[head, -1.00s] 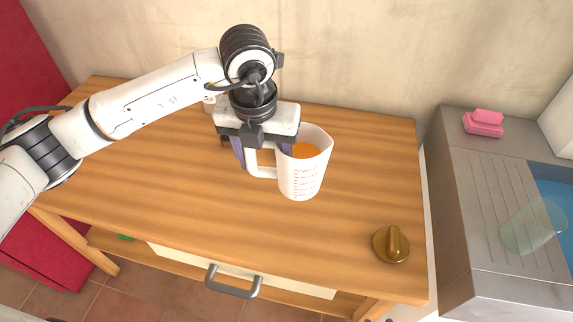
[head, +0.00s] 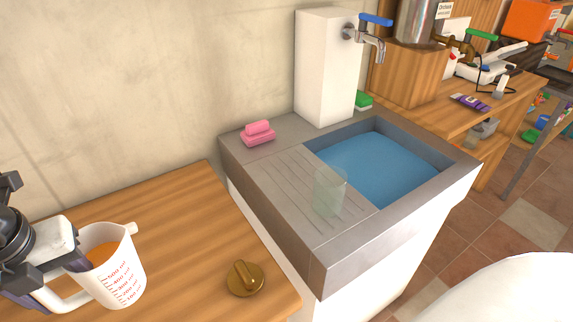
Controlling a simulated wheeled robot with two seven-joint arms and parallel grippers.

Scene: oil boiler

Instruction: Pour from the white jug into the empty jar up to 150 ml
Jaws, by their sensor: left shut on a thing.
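The white jug (head: 122,277) has red ml markings and holds orange liquid. It is upright at the lower left, over the wooden table; I cannot tell whether it touches the tabletop. My left gripper (head: 62,278) is shut on the jug's handle, its arm mostly cut off by the left edge. A clear, greenish, empty-looking jar (head: 329,192) stands on the ribbed drainboard of the sink, well to the right of the jug. No markings on the jar can be read. My right gripper is not in view.
A brass knob (head: 244,278) lies on the wooden table (head: 180,205) near its right edge, between jug and sink. The grey sink (head: 345,258) has a blue basin, a pink soap (head: 258,134) and a tap (head: 368,40). A cluttered wooden bench is at the back right.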

